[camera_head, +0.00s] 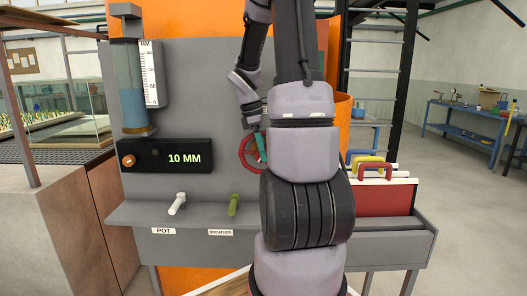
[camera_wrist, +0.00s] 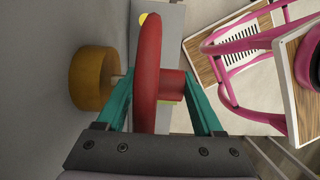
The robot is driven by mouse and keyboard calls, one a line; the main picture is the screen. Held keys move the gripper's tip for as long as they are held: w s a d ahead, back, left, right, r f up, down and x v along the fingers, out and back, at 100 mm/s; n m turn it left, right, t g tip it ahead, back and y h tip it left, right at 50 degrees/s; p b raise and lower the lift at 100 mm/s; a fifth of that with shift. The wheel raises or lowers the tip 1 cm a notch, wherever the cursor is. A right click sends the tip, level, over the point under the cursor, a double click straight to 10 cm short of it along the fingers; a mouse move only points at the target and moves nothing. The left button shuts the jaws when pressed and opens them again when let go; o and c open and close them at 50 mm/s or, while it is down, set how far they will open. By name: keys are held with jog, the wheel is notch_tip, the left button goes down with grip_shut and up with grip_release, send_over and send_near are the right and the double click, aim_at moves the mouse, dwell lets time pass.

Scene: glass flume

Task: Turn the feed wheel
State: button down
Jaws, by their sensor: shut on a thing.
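The red feed wheel (camera_head: 245,152) is on the grey panel in the head view, partly hidden behind my arm. In the wrist view its red rim (camera_wrist: 148,75) stands upright between the two teal fingers of my gripper (camera_wrist: 160,90), with a red cylindrical part on its right side. My gripper is shut on the wheel. In the head view one teal finger of my gripper (camera_head: 261,146) shows at the wheel; the rest is hidden by my arm. A display (camera_head: 165,157) on the panel reads 10 MM.
A white handle (camera_head: 178,203) above the POT label and a green handle (camera_head: 234,204) above the BREATHER label stick out below the display. A blue-filled column (camera_head: 128,85) stands at left. A yellow-brown cylinder (camera_wrist: 92,78) is close left of my fingers. Pink-framed objects (camera_wrist: 242,75) lie right.

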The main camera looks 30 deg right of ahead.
dwell(0.4)
grip_release()
jog(key=v, duration=1)
jog(key=shift+w+a+r, duration=0.15)
jog(key=shift+a+r, duration=0.1)
jog(key=shift+r, duration=0.1)
